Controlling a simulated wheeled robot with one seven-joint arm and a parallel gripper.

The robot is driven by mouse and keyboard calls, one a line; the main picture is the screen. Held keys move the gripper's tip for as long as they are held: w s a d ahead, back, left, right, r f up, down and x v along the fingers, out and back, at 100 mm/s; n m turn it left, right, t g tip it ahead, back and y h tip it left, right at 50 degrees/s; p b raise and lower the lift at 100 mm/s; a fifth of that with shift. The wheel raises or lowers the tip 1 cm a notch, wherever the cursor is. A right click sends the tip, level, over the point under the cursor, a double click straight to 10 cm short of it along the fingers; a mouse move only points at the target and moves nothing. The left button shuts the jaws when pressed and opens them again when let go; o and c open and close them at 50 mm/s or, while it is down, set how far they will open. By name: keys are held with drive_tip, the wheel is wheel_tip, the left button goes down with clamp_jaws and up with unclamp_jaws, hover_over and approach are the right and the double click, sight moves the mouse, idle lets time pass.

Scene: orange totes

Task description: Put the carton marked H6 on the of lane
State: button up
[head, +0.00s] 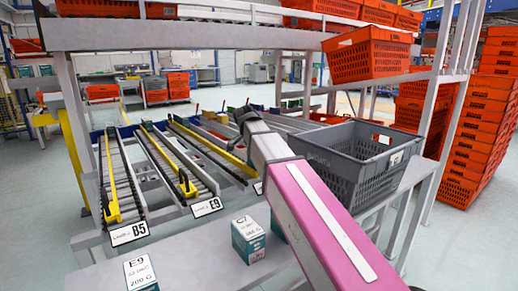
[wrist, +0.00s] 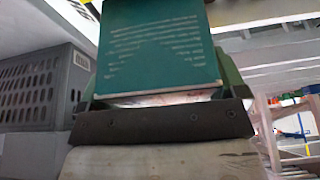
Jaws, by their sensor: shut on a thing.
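My gripper (wrist: 160,98) is shut on a teal carton (wrist: 160,45), which fills the upper middle of the wrist view. Pale print shows on its near face, but no H6 mark can be read. In the head view my gripper (head: 243,116) is at the far end of my arm, above the lanes. The held carton cannot be made out there. The lane marked B5 (head: 118,185) is at left, and the lane marked E9 (head: 175,160) is right of it. A third lane (head: 213,148) lies further right, its label mostly hidden by my arm.
A carton marked E9 (head: 140,274) and one marked C7 (head: 248,240) stand on the near table (head: 195,262). A grey crate (head: 350,165) stands right of my arm. Orange totes (head: 367,55) sit on the rack above, and more are stacked at far right.

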idle(0.4)
drive_tip(key=o, duration=0.8)
drive_tip(key=shift+c, duration=0.2)
drive_tip(key=v, duration=1.1)
drive_tip(key=shift+s+f, duration=0.1)
drive_tip(key=shift+f, duration=0.05)
